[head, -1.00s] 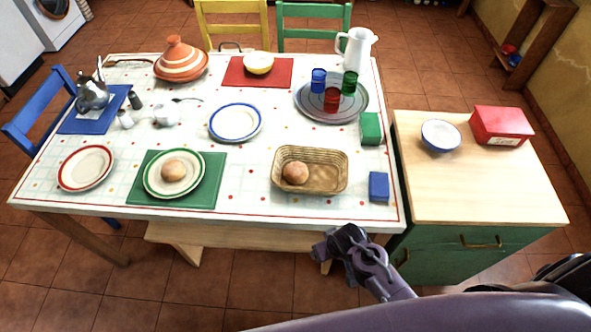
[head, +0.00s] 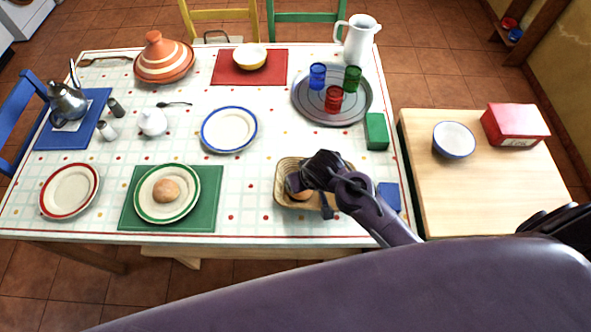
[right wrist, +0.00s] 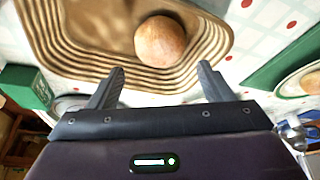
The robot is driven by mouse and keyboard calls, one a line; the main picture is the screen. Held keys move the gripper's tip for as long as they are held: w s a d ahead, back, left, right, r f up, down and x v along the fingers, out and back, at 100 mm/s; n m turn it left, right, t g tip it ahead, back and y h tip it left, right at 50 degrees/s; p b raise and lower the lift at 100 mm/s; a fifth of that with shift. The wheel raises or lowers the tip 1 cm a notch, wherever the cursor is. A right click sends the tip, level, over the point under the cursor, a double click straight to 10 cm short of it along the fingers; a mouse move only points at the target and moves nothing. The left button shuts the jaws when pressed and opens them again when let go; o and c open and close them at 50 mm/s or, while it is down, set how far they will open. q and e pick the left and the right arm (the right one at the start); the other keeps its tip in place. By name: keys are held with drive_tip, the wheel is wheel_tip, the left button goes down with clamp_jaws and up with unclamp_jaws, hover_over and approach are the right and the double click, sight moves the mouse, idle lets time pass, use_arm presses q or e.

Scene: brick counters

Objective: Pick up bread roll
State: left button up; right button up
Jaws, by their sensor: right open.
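A round brown bread roll (right wrist: 160,41) lies in the wicker basket (right wrist: 90,45), shown in the right wrist view. In the head view the roll (head: 304,194) is mostly hidden by my right gripper (head: 303,188), which is over the basket (head: 283,200). In the right wrist view my right gripper (right wrist: 158,82) is open and empty, with its fingers apart and pointing toward the basket and roll. A second bread roll (head: 166,190) sits on the green-rimmed plate (head: 147,208) at the left. My left gripper is not in view.
A blue box (head: 389,196) lies just right of the basket, partly behind my arm. A green box (head: 377,131) and a round tray (head: 308,108) with several cups are behind. A wooden-topped counter (head: 430,190) stands right. Tablecloth between plate and basket is clear.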

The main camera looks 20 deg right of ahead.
drive_tip(key=x, duration=0.2)
drive_tip(key=p+x, duration=0.1)
drive_tip(key=shift+s+f, duration=0.15)
drive_tip(key=shift+f, duration=0.25)
drive_tip(key=x, duration=0.2)
drive_tip(key=shift+f, duration=0.35)
drive_tip(key=shift+w+f, duration=0.35)
drive_tip(key=shift+f, duration=0.15)
drive_tip(key=c, duration=0.6)
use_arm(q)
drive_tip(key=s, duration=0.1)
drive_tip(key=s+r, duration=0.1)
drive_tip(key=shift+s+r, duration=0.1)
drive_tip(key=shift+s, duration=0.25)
use_arm(e)
drive_tip(key=shift+a, duration=0.1)
